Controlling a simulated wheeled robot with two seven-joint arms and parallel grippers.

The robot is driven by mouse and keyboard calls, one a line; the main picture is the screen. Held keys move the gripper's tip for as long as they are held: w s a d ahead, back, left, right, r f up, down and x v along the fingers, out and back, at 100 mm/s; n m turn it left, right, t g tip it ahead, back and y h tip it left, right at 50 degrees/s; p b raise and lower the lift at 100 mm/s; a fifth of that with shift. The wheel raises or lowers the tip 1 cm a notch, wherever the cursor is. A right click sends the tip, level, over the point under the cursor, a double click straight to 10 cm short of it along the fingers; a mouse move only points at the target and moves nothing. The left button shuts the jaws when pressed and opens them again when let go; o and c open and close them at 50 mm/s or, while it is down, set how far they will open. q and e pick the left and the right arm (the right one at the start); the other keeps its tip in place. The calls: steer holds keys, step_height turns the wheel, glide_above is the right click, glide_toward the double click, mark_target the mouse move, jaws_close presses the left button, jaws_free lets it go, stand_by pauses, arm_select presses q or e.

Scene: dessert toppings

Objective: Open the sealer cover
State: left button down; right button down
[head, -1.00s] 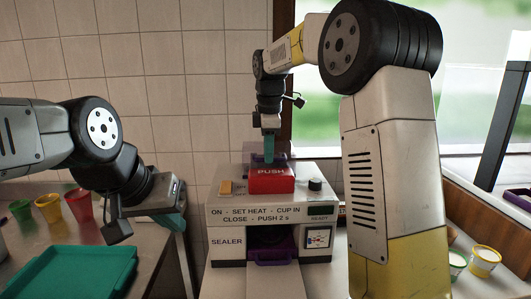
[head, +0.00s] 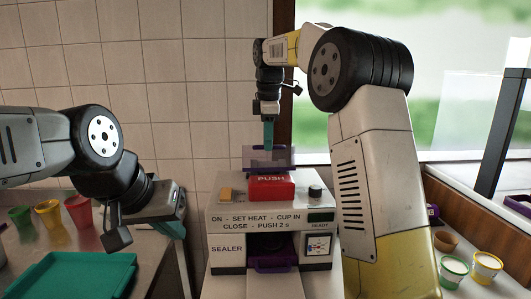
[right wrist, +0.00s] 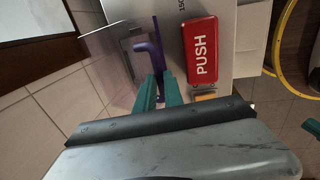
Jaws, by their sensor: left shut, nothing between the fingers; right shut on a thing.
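The sealer (head: 225,251) is a white machine with a red PUSH block (head: 285,188) on top. Its clear cover (head: 283,156) with purple parts stands tilted up behind the red block. My right gripper (head: 268,148) reaches down from above, shut on the purple handle of the cover. In the right wrist view the purple handle (right wrist: 140,47) runs between the teal fingers, beside the red PUSH block (right wrist: 199,49). The clear panel (right wrist: 110,60) lies left of it. My left gripper (head: 172,228) is shut and empty, well left of the sealer.
A teal tray (head: 80,279) lies at the lower left, with green, yellow and red cups (head: 80,211) behind it. A purple drawer-like part (head: 270,264) sits in the sealer's front opening. Small tubs (head: 487,266) stand at right. A tiled wall is behind.

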steer(key=shift+w+r, duration=0.45)
steer(key=shift+w, duration=0.5)
steer(key=shift+w+r, duration=0.4)
steer(key=shift+w, duration=0.5)
steer(key=shift+w+r, duration=0.45)
steer(key=shift+w, duration=0.5)
steer(key=c, duration=1.7)
jaws_free()
steer(key=shift+w, duration=0.1)
steer(key=shift+r, duration=0.1)
steer(key=shift+w+r, duration=0.1)
steer(key=shift+r, duration=1.5)
steer(key=shift+r, duration=0.1)
